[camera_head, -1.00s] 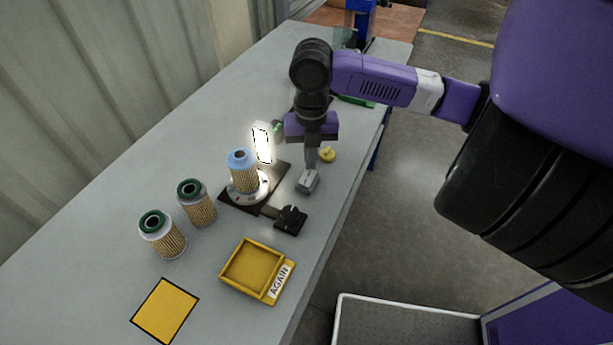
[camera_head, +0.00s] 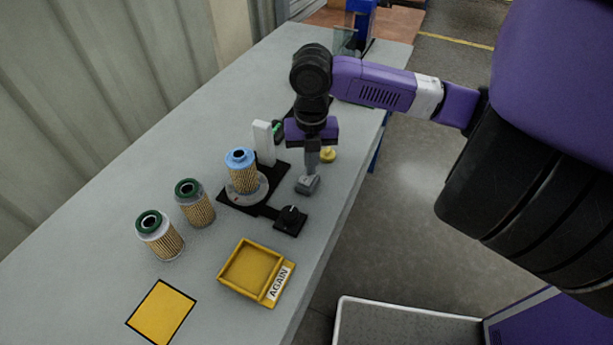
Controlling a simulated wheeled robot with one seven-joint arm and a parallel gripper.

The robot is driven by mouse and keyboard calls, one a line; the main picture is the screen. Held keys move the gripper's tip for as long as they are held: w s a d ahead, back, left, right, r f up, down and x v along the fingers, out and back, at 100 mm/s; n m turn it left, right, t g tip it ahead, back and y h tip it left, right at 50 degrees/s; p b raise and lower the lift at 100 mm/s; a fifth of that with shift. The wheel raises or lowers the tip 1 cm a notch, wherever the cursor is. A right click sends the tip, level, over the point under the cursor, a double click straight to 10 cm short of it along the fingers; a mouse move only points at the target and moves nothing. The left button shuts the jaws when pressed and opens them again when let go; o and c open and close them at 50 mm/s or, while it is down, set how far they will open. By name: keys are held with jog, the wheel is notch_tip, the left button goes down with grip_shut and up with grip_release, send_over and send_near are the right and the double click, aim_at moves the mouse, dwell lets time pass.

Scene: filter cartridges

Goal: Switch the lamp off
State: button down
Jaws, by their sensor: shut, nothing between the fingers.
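The lamp (camera_head: 264,143) is a white upright panel behind the blue-topped filter cartridge (camera_head: 242,172), and it is dark. The cartridge stands on a round grey plate on a black base (camera_head: 234,202). A black knob block (camera_head: 290,219) with a pale mark on its top is joined to the front of that base. My gripper (camera_head: 307,186) points down, shut and empty, just right of the base and behind the knob block. It looks close to the table; whether it touches anything there cannot be told.
Two green-topped cartridges (camera_head: 195,203) (camera_head: 160,236) stand to the left. A yellow tray (camera_head: 225,279) marked AGAIN and a yellow square (camera_head: 161,312) lie in front. A small yellow knob-like piece (camera_head: 327,155) is just right of my gripper. The table's right edge is close by.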

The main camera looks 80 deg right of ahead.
jog(key=shift+r, duration=0.1)
notch_tip(320, 180, up, 7)
jog(key=p, duration=0.5)
dwell(0.4)
dwell(0.5)
